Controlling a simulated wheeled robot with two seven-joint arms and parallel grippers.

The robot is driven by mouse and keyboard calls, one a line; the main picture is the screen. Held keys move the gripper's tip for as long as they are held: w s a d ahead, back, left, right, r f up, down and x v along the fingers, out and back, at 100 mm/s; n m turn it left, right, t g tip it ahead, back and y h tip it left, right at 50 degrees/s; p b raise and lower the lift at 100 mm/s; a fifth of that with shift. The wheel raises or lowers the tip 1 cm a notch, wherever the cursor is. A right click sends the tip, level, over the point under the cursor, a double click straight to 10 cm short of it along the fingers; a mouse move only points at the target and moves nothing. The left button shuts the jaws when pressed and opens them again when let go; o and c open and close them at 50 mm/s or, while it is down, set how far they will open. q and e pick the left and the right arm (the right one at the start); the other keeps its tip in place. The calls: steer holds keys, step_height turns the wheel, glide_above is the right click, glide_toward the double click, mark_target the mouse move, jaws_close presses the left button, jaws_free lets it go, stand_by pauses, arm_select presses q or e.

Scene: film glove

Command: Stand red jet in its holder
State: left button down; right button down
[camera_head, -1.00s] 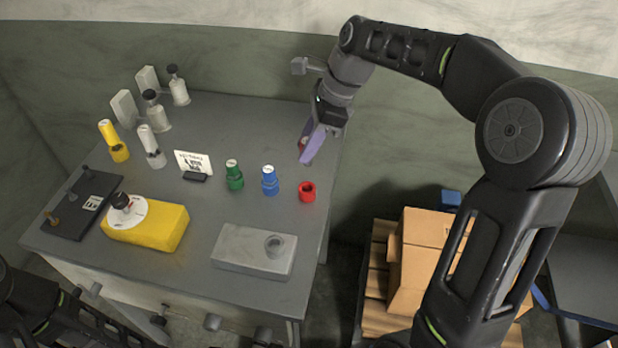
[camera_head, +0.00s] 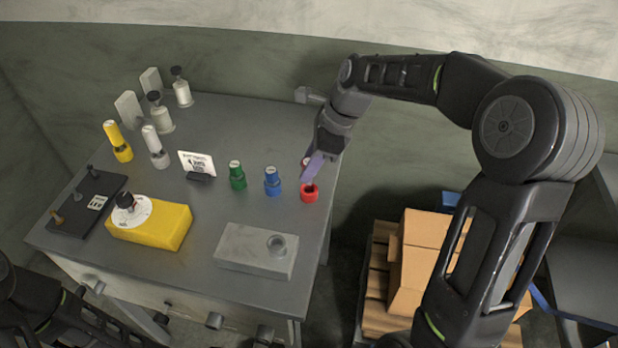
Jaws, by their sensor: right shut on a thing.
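I cannot tell whether the jet touches the holder. My left arm shows at the lower left, but its gripper is out of view.
A blue jet in its holder (camera_head: 272,182) and a green one (camera_head: 237,176) stand left of the red holder. A grey block with a round socket (camera_head: 256,252) lies in front. A small sign (camera_head: 196,164), a yellow box (camera_head: 150,226) and yellow and white jets stand farther left.

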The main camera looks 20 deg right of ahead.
steer(key=shift+f, duration=0.3)
steer(key=shift+f, duration=1.85)
steer(key=shift+f, duration=0.1)
steer(key=shift+f, duration=0.15)
steer(key=c, duration=1.1)
jaws_free()
steer(key=shift+r, duration=0.2)
steer(key=v, duration=1.2)
steer(key=shift+b, duration=0.35)
